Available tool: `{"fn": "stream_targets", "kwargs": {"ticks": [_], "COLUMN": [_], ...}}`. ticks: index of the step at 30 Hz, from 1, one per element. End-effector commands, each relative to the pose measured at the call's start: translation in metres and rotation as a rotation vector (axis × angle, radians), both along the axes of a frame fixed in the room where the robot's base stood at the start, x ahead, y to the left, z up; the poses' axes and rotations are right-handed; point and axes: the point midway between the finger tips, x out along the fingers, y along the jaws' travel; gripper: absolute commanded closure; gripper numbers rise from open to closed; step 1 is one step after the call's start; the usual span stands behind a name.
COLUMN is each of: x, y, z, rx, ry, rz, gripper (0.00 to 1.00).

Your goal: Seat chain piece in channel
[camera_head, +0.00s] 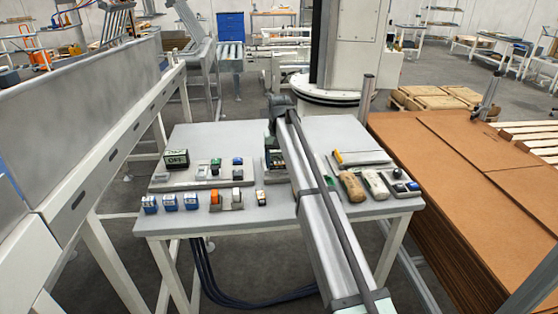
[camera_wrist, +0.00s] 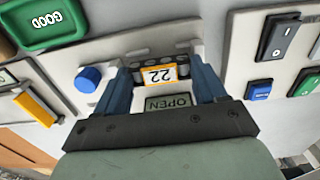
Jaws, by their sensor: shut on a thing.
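In the wrist view, my gripper (camera_wrist: 161,72) has its two blue fingers on either side of a small dark piece with an orange-edged white label reading "22" (camera_wrist: 158,75). I take this to be the chain piece. In the head view my arm covers much of the gripper, and the chain piece cannot be made out above the grey table (camera_head: 235,130).
A blue knob (camera_wrist: 88,78) stands close beside the left finger.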

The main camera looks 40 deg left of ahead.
Motion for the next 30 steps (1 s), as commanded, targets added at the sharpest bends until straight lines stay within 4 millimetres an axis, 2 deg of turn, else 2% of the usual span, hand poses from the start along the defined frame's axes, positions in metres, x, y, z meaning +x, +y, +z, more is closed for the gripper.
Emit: {"fn": "stream_targets", "kwargs": {"ticks": [17, 18, 26, 30], "x": [-0.0001, 0.0, -0.0013, -0.0016], "y": [-0.0004, -0.0003, 0.0009, 0.0012], "z": [-0.0024, -0.0024, -0.0028, -0.0029], "rx": [-0.002, -0.002, -0.001, 0.0], "ry": [0.001, 0.001, 0.004, 0.003], "rz": [0.0, 0.0, 0.001, 0.002], "gripper": [0.62, 0.26, 0.01, 0.0]}}
